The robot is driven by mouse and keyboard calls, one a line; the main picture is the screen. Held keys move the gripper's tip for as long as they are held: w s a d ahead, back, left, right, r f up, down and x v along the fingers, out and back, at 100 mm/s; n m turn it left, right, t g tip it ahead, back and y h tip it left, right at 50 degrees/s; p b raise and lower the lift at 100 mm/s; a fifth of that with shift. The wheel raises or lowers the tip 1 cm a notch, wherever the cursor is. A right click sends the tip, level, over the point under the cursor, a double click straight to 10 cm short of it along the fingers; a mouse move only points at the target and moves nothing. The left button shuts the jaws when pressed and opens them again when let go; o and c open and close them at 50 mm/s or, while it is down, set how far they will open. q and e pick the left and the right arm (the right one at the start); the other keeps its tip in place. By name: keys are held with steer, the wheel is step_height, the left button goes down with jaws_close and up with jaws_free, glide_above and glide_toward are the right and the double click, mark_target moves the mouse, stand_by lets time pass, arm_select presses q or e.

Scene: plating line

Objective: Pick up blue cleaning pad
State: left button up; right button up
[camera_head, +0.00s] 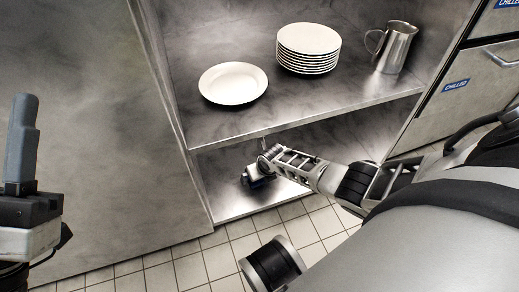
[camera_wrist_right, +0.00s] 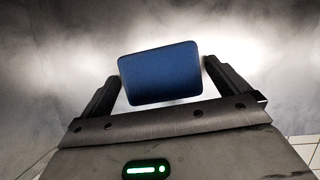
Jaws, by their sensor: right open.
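The blue cleaning pad (camera_wrist_right: 160,73) is a rounded rectangular block on the grey metal lower shelf (camera_head: 232,206), seen in the right wrist view. My right gripper (camera_wrist_right: 163,78) is open, with one finger on each side of the pad and a narrow gap visible beside it. In the head view my right gripper (camera_head: 254,181) reaches into the lower shelf space and hides most of the pad. My left gripper (camera_head: 20,145) is at the far left of the head view, away from the shelf; its fingers overlap, so its opening is unclear.
On the upper shelf (camera_head: 290,112) stand a single white plate (camera_head: 233,83), a stack of white plates (camera_head: 308,48) and a metal pitcher (camera_head: 396,48). This shelf lies just above my right gripper. A grey side panel (camera_head: 100,120) bounds the left. Chilled drawers (camera_head: 475,75) are at right.

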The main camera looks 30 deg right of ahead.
steer(key=c, duration=0.8)
steer(key=shift+r+p, duration=0.35)
steer(key=shift+r, duration=0.15)
steer(key=r+p, duration=0.3)
steer(key=r, duration=0.1)
steer(key=shift+s+a+p, duration=0.25)
steer(key=shift+a+p, duration=0.05)
steer(key=shift+a, duration=0.1)
steer(key=a+r+p, duration=0.1)
steer(key=s+a+r+p, duration=0.1)
steer(key=r, duration=0.1)
steer(key=shift+s+p, duration=0.15)
steer(key=shift+p, duration=0.2)
arm_select(q)
step_height(320, 180, down, 12)
steer(key=s+n+g+y+p, duration=0.1)
steer(key=n+g+y+p, duration=0.4)
steer(key=n+y, duration=0.3)
steer(key=shift+s+a+f+g+y+p, duration=0.2)
steer(key=shift+a+g+y+p, duration=0.35)
steer(key=shift+g, duration=0.25)
arm_select(e)
steer(key=s+a+r, duration=0.5)
steer(key=a, duration=0.4)
steer(key=shift+s, duration=0.25)
